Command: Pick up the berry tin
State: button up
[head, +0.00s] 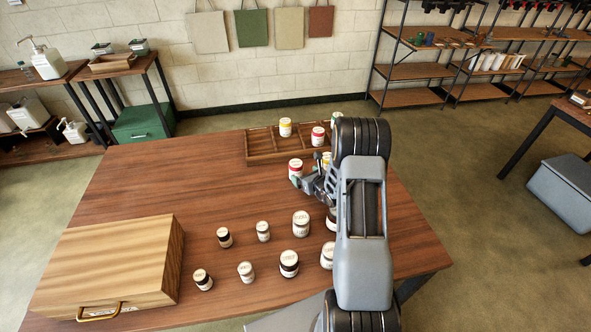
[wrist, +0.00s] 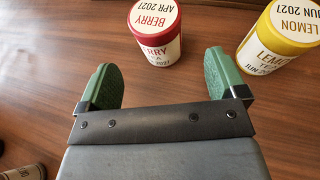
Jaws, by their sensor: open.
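The berry tin, red and white with a label reading BERRY, stands upright ahead of my gripper in the wrist view (wrist: 160,38). In the head view the red tin (head: 295,170) stands on the table in front of the wooden tray. My gripper (wrist: 160,80) is open, its two green fingers apart with only bare table between them. The tin lies just beyond the fingertips, roughly centred between them and not enclosed. In the head view my gripper (head: 307,183) is close to the tin, and my arm hides part of the table.
A yellow lemon tin (wrist: 282,40) stands close on the right. The divided wooden tray (head: 262,147) behind holds several tins. Several dark and white jars, such as one (head: 289,264), stand on the near table. A wooden box (head: 110,262) is at left; the table's middle left is clear.

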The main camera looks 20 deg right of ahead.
aim_at(300, 171)
jog(key=shift+p+x, duration=0.9)
jog(key=shift+x, duration=2.25)
jog(key=shift+a, duration=0.15)
jog(key=shift+r, duration=0.1)
jog(key=c, duration=1.1)
